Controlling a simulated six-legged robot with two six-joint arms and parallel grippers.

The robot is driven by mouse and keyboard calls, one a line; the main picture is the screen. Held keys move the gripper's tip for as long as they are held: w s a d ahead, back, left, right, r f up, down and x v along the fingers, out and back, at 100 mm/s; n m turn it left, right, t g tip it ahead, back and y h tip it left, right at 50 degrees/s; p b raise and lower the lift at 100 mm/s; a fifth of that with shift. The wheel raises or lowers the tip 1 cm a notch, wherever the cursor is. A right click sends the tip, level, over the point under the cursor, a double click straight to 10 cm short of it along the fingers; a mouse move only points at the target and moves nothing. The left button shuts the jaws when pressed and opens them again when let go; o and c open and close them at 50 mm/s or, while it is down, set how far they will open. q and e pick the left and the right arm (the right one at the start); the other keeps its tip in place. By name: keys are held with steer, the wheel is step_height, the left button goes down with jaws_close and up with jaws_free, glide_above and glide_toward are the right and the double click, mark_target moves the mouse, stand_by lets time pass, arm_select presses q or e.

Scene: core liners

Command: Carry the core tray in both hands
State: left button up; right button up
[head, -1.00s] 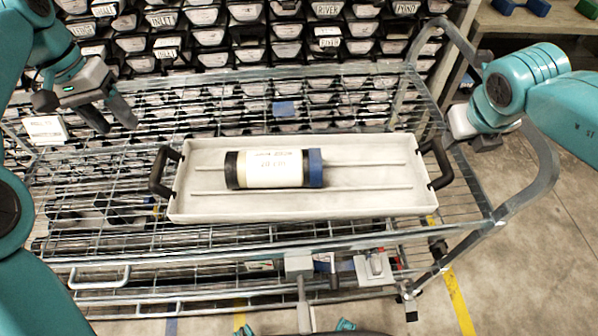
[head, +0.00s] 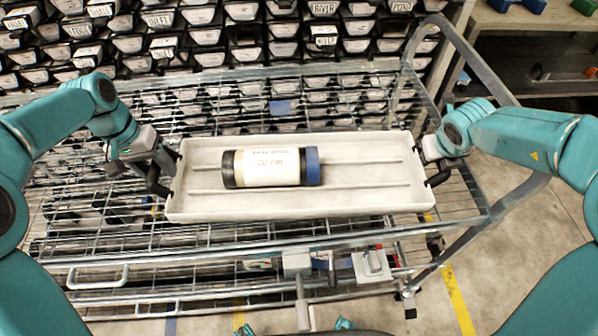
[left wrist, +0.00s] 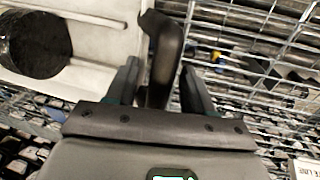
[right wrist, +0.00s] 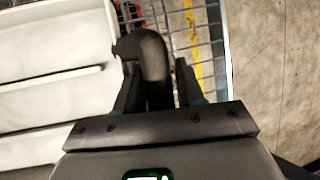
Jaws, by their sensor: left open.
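The core tray (head: 370,203) is a long pale tray lying flat on the wire cart, with a black handle at each end. A core liner (head: 270,168) with a black cap, a cream label and a blue cap lies in it. My left gripper (head: 162,165) is at the left handle (head: 155,184); in the left wrist view that handle (left wrist: 162,50) stands between the open fingers. My right gripper (head: 430,162) is at the right handle (head: 439,179); in the right wrist view that handle (right wrist: 152,65) stands between fingers that look apart, with a gap beside it.
The wire cart (head: 340,236) has a curved tube frame (head: 475,62) at its right end. Racks of labelled trays (head: 210,40) fill the back. A shelf (head: 530,22) stands at the back right. Concrete floor (head: 540,270) is open at the right.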

arm_select(q)
steer(key=c, duration=0.4)
arm_select(e)
steer(key=c, duration=0.4)
arm_select(q)
jaws_close()
arm_select(e)
jaws_close()
stand_by(0.4)
